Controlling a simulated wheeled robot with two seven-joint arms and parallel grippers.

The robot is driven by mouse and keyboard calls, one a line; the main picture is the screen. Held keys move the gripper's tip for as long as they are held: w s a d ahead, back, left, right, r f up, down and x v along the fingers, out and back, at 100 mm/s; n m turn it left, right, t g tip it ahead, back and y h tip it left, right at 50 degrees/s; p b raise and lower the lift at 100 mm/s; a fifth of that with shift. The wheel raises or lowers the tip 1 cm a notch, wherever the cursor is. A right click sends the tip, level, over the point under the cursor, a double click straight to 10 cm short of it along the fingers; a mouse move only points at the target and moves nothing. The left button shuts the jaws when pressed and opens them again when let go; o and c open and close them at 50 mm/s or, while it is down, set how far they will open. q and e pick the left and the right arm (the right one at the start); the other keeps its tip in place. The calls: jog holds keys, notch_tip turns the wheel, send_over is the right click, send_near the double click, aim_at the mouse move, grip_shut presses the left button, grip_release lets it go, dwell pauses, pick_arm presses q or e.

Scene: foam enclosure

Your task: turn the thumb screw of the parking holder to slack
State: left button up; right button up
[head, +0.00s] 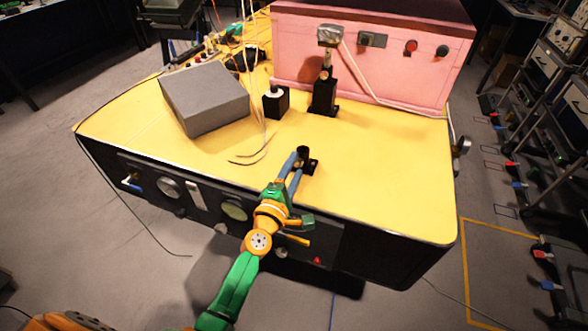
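A small black holder (309,163) stands on the yellow top near its front edge; I take it to be the parking holder. My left gripper (298,164) reaches it from the front, with its two blue fingers apart and their tips at the holder's near left side. A small pale spot shows between the fingertips, perhaps the thumb screw, but it is too small to tell. I cannot tell whether the fingers press on it. My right gripper is not in view.
A grey block (204,97) lies at the left. A small black block (276,101) and a black stand (323,96) with a grey head are behind the holder. A pink box (372,62) stands at the back. Thin wires (259,146) hang left of the holder.

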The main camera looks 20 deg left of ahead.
pick_arm(q)
jog(key=s, duration=0.7)
jog(key=shift+s+a, duration=0.1)
dwell(0.5)
